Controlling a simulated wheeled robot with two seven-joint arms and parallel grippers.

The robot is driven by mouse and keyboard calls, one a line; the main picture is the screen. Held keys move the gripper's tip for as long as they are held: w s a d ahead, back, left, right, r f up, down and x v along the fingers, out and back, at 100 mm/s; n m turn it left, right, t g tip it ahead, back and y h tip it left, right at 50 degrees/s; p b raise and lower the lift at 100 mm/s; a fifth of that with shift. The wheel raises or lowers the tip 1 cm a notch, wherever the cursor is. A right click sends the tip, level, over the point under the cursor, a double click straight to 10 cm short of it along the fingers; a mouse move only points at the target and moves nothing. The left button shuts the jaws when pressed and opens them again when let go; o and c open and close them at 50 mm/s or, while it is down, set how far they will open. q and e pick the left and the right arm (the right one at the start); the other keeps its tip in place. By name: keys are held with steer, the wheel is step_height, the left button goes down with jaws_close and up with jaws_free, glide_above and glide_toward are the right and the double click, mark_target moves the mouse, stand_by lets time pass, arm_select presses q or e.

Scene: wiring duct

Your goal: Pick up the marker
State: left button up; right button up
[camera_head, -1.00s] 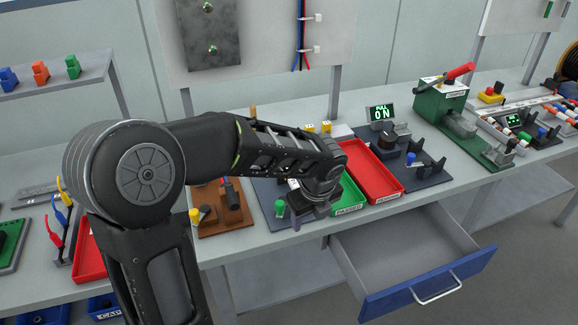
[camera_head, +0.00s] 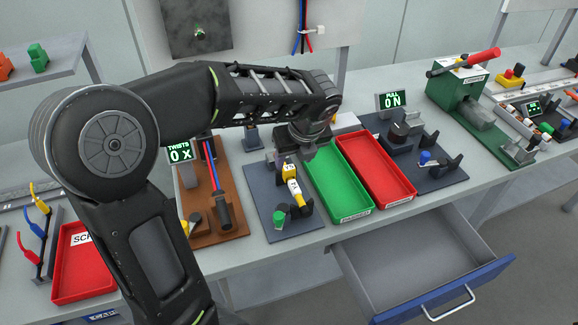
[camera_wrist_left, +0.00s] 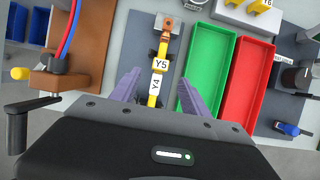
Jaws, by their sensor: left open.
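Two marker sleeves with white labels sit in line on the dark grey fixture in the head view; the wrist view reads them as the Y5 marker (camera_wrist_left: 161,62) and the Y4 marker (camera_wrist_left: 156,83). The nearer, white-labelled marker (camera_head: 294,188) shows in the head view. I cannot tell which one is meant. My left gripper (camera_head: 292,153) is open and empty above the back of the fixture. In the wrist view its two fingers (camera_wrist_left: 157,92) stand apart on either side of the marker line. My right gripper is not in view.
A green tray (camera_head: 322,157) and a red tray (camera_head: 361,150) lie to the right of the fixture. A brown wire-twisting board (camera_head: 231,226) stands to its left. An open drawer (camera_head: 400,268) juts out below the bench front. A hanging panel (camera_head: 250,20) stands behind.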

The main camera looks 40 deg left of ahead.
mark_target(290, 169)
arm_select(q)
steer(key=shift+x, duration=1.35)
steer(key=shift+p+x, duration=0.45)
steer(key=shift+x, duration=2.2)
steer(key=shift+r, duration=0.1)
steer(key=shift+c, duration=0.5)
jaws_close()
